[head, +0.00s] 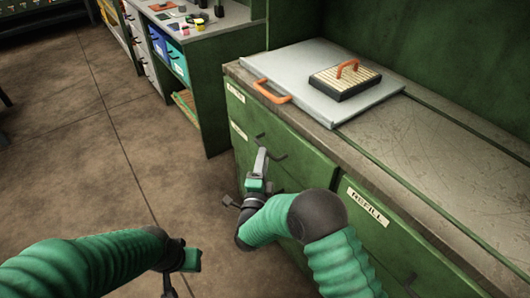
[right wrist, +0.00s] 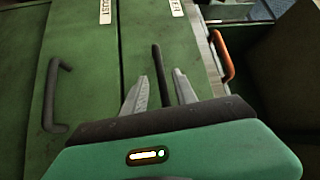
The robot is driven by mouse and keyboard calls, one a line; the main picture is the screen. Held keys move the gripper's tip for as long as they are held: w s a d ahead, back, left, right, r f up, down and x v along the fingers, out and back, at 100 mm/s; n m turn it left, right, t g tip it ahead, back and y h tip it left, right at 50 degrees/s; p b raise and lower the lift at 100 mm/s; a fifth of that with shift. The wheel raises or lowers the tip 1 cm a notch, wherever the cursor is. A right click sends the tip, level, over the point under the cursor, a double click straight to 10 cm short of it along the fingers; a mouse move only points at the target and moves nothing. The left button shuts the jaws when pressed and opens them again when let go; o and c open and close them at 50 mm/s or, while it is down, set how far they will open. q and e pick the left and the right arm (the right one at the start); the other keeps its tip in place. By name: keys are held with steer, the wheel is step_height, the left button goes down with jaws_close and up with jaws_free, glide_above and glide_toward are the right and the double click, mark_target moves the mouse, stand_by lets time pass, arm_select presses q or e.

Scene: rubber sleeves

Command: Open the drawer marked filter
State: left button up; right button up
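The upper green drawer (head: 292,147) is shut in the cabinet front below the worktop. Its label (right wrist: 177,7) is cut off in the right wrist view, where only its last letters, seemingly "ER", show. Its dark bar handle (right wrist: 157,70) stands between the two grey fingers of my right gripper (right wrist: 160,92). The fingers are apart, with a gap on each side of the bar. In the head view my right gripper (head: 260,160) is at the drawer front and partly covers the handle. My left gripper (head: 180,268) hangs low over the floor; its fingers are unclear.
A drawer marked "DUST" (right wrist: 70,110) with its own handle (right wrist: 52,95) lies below. A drawer marked "REFILL" (head: 368,205) is to the right.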

steer(key=x, duration=0.4)
steer(key=shift+w+b, duration=0.2)
steer(key=shift+b, duration=0.15)
jaws_close()
steer(key=shift+s+f, duration=0.1)
steer(key=shift+f, duration=0.1)
stand_by(0.8)
